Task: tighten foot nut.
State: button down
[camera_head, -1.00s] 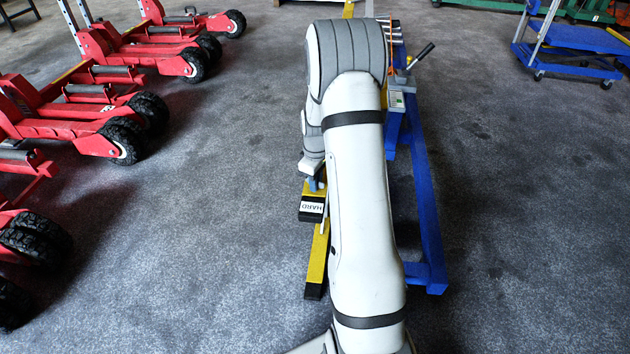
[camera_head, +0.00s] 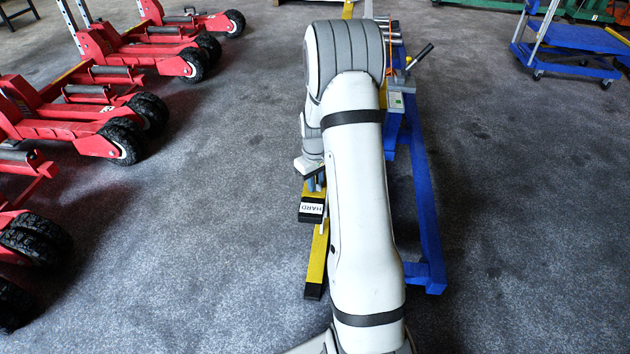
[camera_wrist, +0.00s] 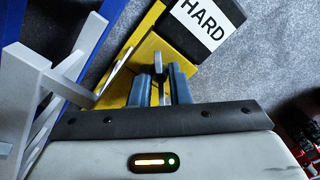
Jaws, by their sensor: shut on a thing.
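The yellow foot bar (camera_wrist: 145,58) of the jack shows in the wrist view, with a black block labelled HARD (camera_wrist: 200,29) beside it. In the head view the same labelled block (camera_head: 312,209) lies on the yellow bar (camera_head: 316,262), left of my arm. My gripper (camera_wrist: 160,86) is over the yellow part, with its two blue-grey fingers closed around a small grey upright piece, apparently the foot nut (camera_wrist: 159,66). The fingers hide its lower part. In the head view my gripper (camera_head: 315,184) is just above the labelled block, partly hidden by my arm.
The jack's blue frame (camera_head: 425,200) runs along the right side of my arm. Grey metal bars (camera_wrist: 45,75) stand left of my fingers in the wrist view. Red wheeled jacks (camera_head: 100,120) line the left, and a blue trolley (camera_head: 570,40) stands at upper right.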

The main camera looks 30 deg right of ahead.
jog(key=m, duration=0.4)
jog(key=shift+w+a+r+m+p, duration=0.1)
jog(key=shift+w+m+p, duration=0.05)
jog(key=shift+m+p, duration=0.15)
jog(key=m, duration=0.4)
jog(key=shift+m, duration=0.3)
jog(key=c, duration=1.3)
grip_release()
jog(key=shift+c, duration=0.2)
jog(key=shift+a+r+p, duration=0.1)
jog(key=shift+r+p, duration=0.75)
jog(key=shift+r, duration=2.95)
jog(key=shift+r, duration=0.1)
